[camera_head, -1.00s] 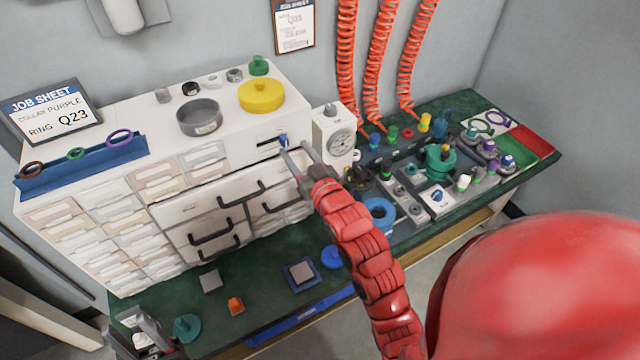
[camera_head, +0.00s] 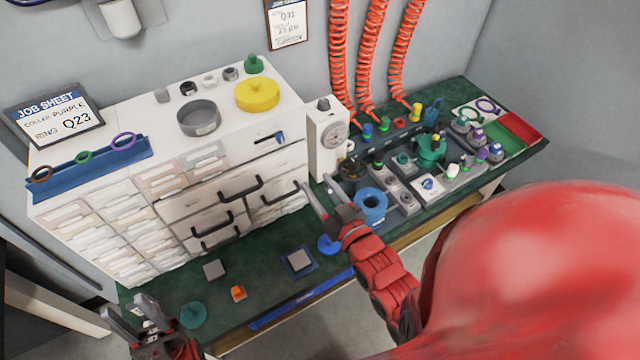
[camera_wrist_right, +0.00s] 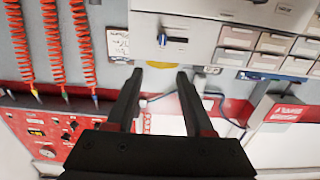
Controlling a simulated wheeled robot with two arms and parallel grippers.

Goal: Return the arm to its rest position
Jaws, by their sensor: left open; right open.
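My right gripper (camera_head: 318,186) is open with nothing between its fingers. It hovers in front of the right end of the white drawer cabinet (camera_head: 225,170), near the white gauge unit (camera_head: 316,150). Its two dark fingers (camera_wrist_right: 160,76) stand apart in the right wrist view too. My right arm (camera_head: 378,270) bends back toward my red body at the lower right. My left gripper (camera_head: 124,306) is open at the lower left, beside a teal disc-based part (camera_head: 193,315). The blue switch-like piece (camera_head: 279,137) on the cabinet front is clear of both grippers.
The green bench top (camera_head: 262,262) holds a grey square, an orange piece (camera_head: 238,293) and a blue-edged pad (camera_head: 299,262). Red coiled hoses (camera_head: 369,60) hang behind.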

